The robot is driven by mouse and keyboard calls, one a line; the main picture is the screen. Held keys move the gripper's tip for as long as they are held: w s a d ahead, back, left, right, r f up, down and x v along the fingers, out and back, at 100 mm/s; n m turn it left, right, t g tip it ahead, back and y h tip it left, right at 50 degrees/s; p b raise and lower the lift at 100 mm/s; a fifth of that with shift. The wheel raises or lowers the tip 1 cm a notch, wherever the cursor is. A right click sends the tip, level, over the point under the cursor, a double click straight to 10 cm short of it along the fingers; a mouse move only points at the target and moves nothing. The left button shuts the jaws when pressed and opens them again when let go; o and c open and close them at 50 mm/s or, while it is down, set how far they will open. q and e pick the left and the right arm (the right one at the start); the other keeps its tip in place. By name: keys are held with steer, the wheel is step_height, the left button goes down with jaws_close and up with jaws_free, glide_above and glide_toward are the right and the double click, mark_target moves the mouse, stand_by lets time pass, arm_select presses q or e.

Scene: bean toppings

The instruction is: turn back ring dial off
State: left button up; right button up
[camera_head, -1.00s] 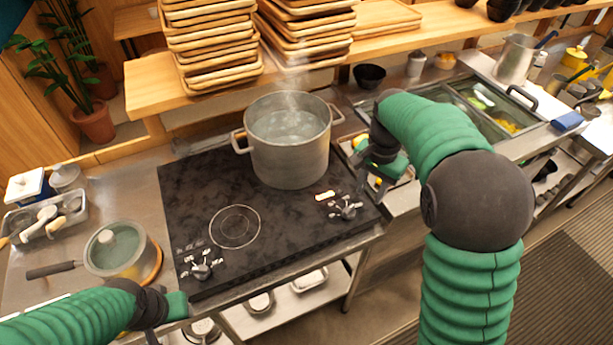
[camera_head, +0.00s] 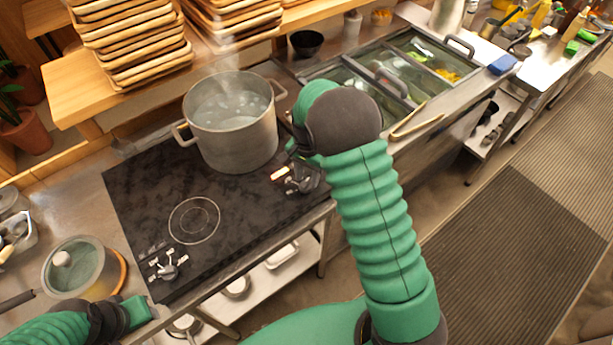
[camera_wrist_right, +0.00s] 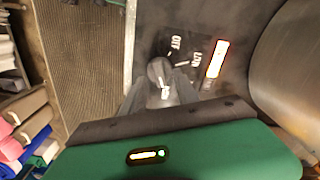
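The back ring dial (camera_head: 302,183) is a dark knob on the right front of the black cooktop (camera_head: 135,195), with a lit orange indicator beside it. It also shows in the right wrist view (camera_wrist_right: 159,71), with OFF and LOW marks around it. My right gripper (camera_wrist_right: 160,80) is over the dial, its two grey fingers apart, one on either side of the knob. I cannot tell whether they touch it. In the head view my right forearm hides most of this gripper. My left gripper (camera_head: 140,312) is at the cooktop's front left; its fingers are not clear.
A steaming pot (camera_head: 235,140) stands on the back ring, close to my right gripper. The front ring (camera_head: 194,220) is bare, with another dial (camera_head: 167,268) near it. A lidded saucepan (camera_head: 80,270) stands at the left. Topping containers (camera_head: 400,65) are at the right.

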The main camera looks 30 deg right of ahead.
steer(key=shift+s+f, duration=0.1)
steer(key=shift+f, duration=0.25)
steer(key=shift+a, duration=0.55)
steer(key=shift+c, duration=2.1)
jaws_close()
arm_select(q)
steer(key=shift+s+a+r, duration=0.1)
steer(key=shift+s+a, duration=0.15)
steer(key=shift+a, duration=0.05)
arm_select(e)
steer(key=shift+d, duration=0.3)
arm_select(q)
steer(key=shift+a, duration=0.2)
arm_select(e)
steer(key=shift+a+r, duration=0.1)
